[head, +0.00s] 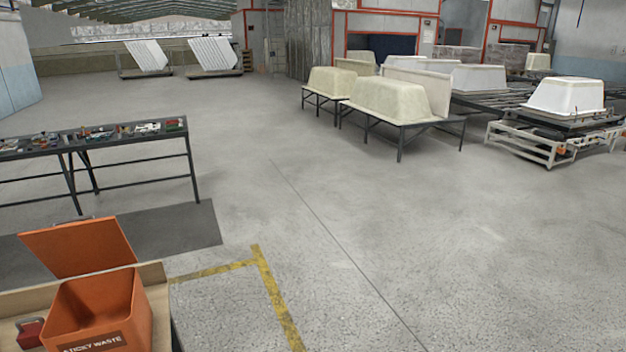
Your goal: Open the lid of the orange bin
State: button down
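The orange bin (139,318) stands at the lower left of the head view on a light wooden surface (155,277). A dark label on its front reads like "STICKY WASTE". Its orange lid (78,247) is raised and tilted up at the back edge, so the bin stands open and its inner walls show. The bottom of the bin is cut off by the frame edge. My gripper is not in view.
A small dark red object (31,334) lies left of the bin. A dark metal table (100,139) with many small items stands behind it. Bathtub shells (388,98) on stands fill the back right. The grey floor between is clear, with yellow marking (272,290).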

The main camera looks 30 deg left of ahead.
aim_at(93, 245)
jog(key=i+u, duration=0.35)
jog(key=i+j+u, duration=0.1)
jog(key=u, duration=0.25)
jog(key=i+l+u, duration=0.1)
jog(key=i+u, duration=0.2)
jog(key=i+j+u, duration=0.1)
jog(key=i+u, duration=0.4)
jog(key=u, duration=0.2)
jog(key=i+u, duration=0.35)
jog(key=k, duration=0.1)
